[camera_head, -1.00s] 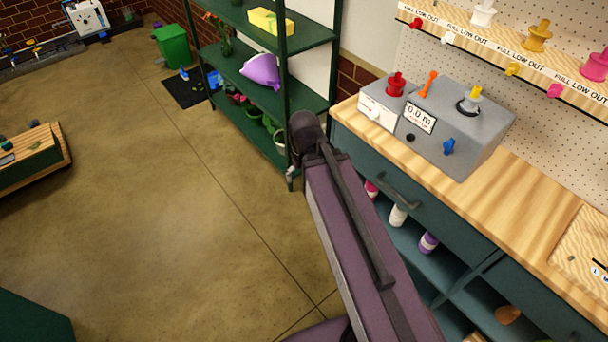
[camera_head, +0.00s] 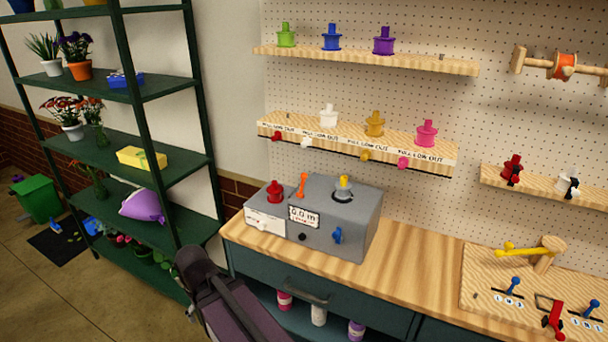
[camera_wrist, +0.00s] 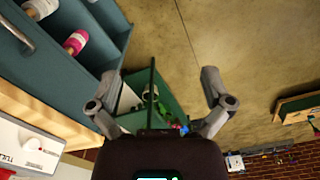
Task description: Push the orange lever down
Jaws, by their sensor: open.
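The machine sits on the left end of the wooden workbench. My gripper shows in the wrist view (camera_wrist: 165,108), with its two fingers spread wide and nothing between them. In the head view my arm is at the bottom, left of the workbench, and the fingers are not visible there. The lever is not visible in the wrist view. My arm is apart from the lever.
A yellow-topped spool (camera_head: 343,186) and a blue knob (camera_head: 338,235) are on the machine. The green shelf rack (camera_head: 150,105) stands left. A lever board (camera_head: 480,285) lies right on the workbench (camera_head: 415,265).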

